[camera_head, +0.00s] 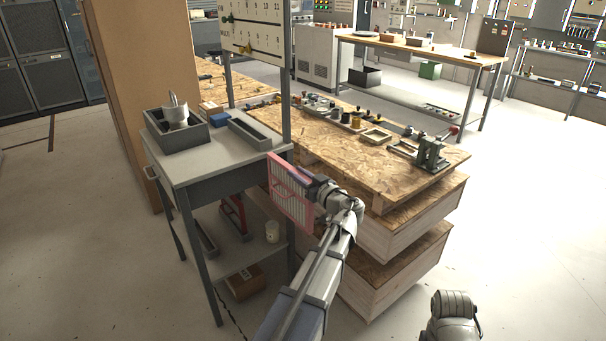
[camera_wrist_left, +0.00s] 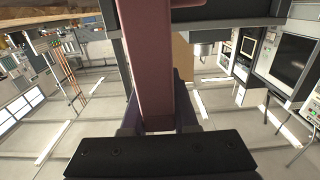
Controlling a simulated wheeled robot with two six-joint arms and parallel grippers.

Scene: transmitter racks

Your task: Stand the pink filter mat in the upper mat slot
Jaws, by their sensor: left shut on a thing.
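The pink filter mat (camera_head: 289,195), a flat panel with a pink frame and pale ribbed face, is held upright and slightly tilted beside the grey bench. My left gripper (camera_head: 312,187) is shut on its right edge. In the left wrist view the mat (camera_wrist_left: 147,45) shows edge-on as a pink bar between the fingers of my left gripper (camera_wrist_left: 158,118). I cannot make out the upper mat slot in either view. Part of my right arm shows at the lower right of the head view; its gripper fingers are not visible.
The grey bench (camera_head: 195,172) holds a grey bin (camera_head: 178,138) with a light cup-like item and a long tray (camera_head: 249,134). Its lower shelf holds a red-framed item (camera_head: 233,215). A wooden bench (camera_head: 330,138) with small parts stands behind my left arm. The right floor is clear.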

